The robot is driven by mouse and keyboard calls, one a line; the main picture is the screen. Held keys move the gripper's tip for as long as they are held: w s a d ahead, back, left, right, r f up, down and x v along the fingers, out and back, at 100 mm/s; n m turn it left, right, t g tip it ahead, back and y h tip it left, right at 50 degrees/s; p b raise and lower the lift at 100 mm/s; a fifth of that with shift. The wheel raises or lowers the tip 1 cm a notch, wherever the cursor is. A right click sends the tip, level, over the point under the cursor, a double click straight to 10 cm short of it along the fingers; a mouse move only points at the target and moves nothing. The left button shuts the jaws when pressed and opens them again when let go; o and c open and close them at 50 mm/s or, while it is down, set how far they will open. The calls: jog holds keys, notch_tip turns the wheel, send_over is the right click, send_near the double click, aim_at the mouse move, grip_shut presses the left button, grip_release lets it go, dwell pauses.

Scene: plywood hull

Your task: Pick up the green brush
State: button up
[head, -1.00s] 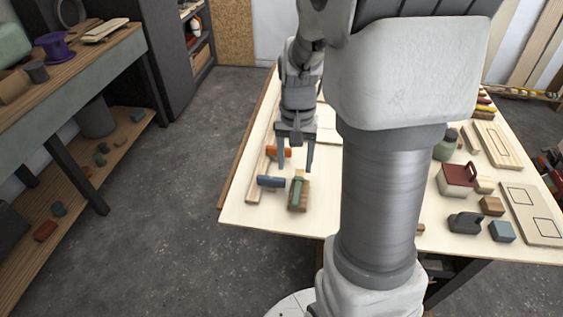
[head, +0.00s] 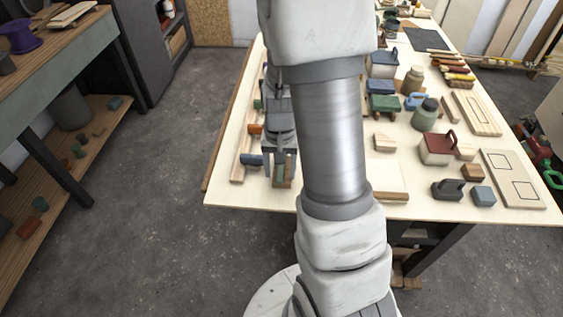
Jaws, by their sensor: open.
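A red-lidded box (head: 437,148), a green jar (head: 425,116) and small blocks stand to the right. My arm hides the table's middle.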

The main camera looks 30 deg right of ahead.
aim_at(280, 173)
grip_shut()
jog(key=shift+r, duration=0.15)
dwell(0.4)
jog(key=shift+r, duration=0.55)
notch_tip(280, 173, up, 3)
jog(key=shift+f, duration=0.15)
jog(key=d+r, duration=0.7)
jog(key=d, duration=0.4)
jog(key=shift+s+d, duration=0.35)
